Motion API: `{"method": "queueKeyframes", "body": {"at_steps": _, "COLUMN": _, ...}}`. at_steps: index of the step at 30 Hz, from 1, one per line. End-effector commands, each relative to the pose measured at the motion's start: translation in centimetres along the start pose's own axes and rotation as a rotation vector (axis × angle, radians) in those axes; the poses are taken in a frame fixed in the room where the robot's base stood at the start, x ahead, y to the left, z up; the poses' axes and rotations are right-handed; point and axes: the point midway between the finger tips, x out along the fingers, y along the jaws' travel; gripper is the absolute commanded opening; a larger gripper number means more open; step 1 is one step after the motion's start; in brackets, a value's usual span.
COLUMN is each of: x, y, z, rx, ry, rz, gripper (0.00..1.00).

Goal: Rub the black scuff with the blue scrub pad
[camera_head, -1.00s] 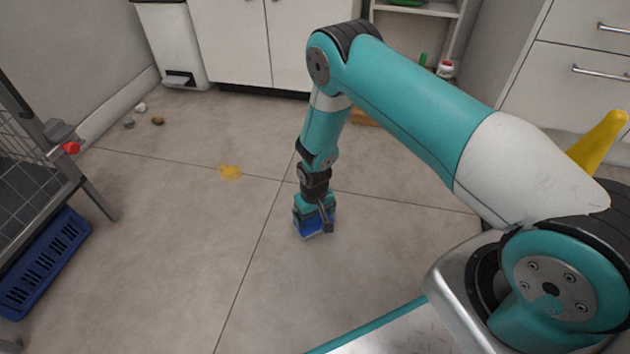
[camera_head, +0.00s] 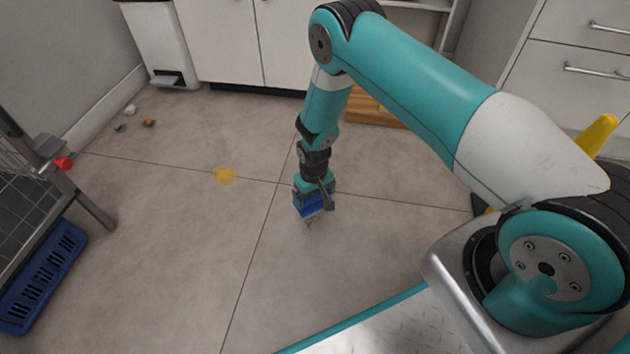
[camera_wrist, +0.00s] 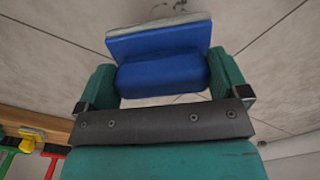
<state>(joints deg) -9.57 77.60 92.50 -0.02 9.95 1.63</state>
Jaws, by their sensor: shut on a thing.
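The blue scrub pad (camera_head: 312,208) is in my gripper (camera_head: 314,194), low over the grey floor in the middle of the head view. In the wrist view the pad (camera_wrist: 160,60) is a blue block with a pale grey face, between the two green fingers of my gripper (camera_wrist: 163,82), which is shut on it. The black scuff (camera_head: 310,222) is a faint, small dark mark just below the pad in the head view. Thin dark strokes of the scuff (camera_wrist: 180,5) show past the pad at the wrist view's top edge. I cannot tell whether the pad touches the floor.
A yellow stain (camera_head: 225,176) lies on the floor to the left. Small debris (camera_head: 149,123) lies further back. A wire cart with a blue basket (camera_head: 42,276) stands at left. A wooden box (camera_head: 375,112) is behind my arm. White cabinets (camera_head: 225,45) line the back.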

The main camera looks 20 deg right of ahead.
Motion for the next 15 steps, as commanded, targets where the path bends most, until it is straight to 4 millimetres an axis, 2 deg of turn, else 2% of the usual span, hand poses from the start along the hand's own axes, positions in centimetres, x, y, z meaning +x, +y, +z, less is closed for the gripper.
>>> {"method": "queueKeyframes", "body": {"at_steps": 1, "x": -0.9, "y": 0.0, "z": 0.0, "rx": 0.001, "ry": 0.0, "rz": 0.0, "gripper": 0.67}}
{"method": "queueKeyframes", "body": {"at_steps": 9, "x": -3.2, "y": 0.2, "z": 0.0, "rx": 0.003, "ry": 0.0, "rz": 0.0, "gripper": 0.67}}
{"method": "queueKeyframes", "body": {"at_steps": 15, "x": -3.4, "y": 0.3, "z": 0.0, "rx": 0.004, "ry": 0.0, "rz": 0.0, "gripper": 0.67}}
